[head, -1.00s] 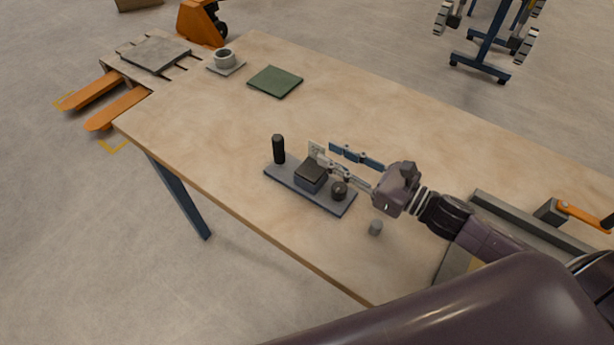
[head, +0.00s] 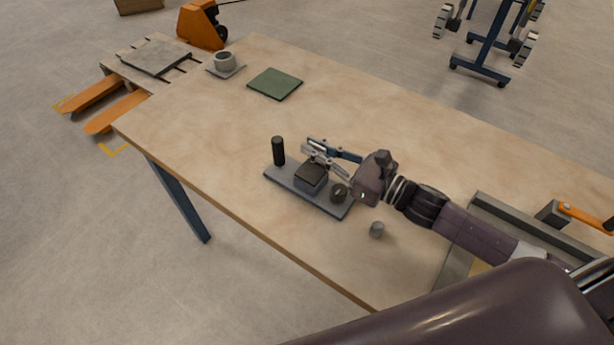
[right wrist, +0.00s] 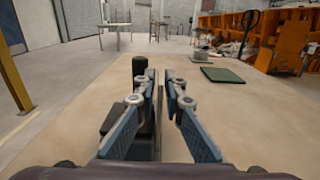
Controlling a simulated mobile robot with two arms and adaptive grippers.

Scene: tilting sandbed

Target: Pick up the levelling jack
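No part is plainly marked as the levelling jack, and I cannot tell which it is. A dark flat base (head: 327,205) on the table carries a black upright post (head: 278,151), a dark block (head: 311,177) and a round black knob (head: 339,193). A small grey cylinder (head: 376,229) stands to its right. My right gripper (head: 310,148) is above the far edge of the base, behind the block. In the right wrist view, its fingers (right wrist: 164,88) are apart with nothing held between them; the post (right wrist: 139,68) is left of them. My left gripper is not in view.
A green mat (head: 275,83) and a grey cup-like piece on a square plate (head: 225,62) lie at the table's far left. The table's middle (head: 370,115) is clear.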

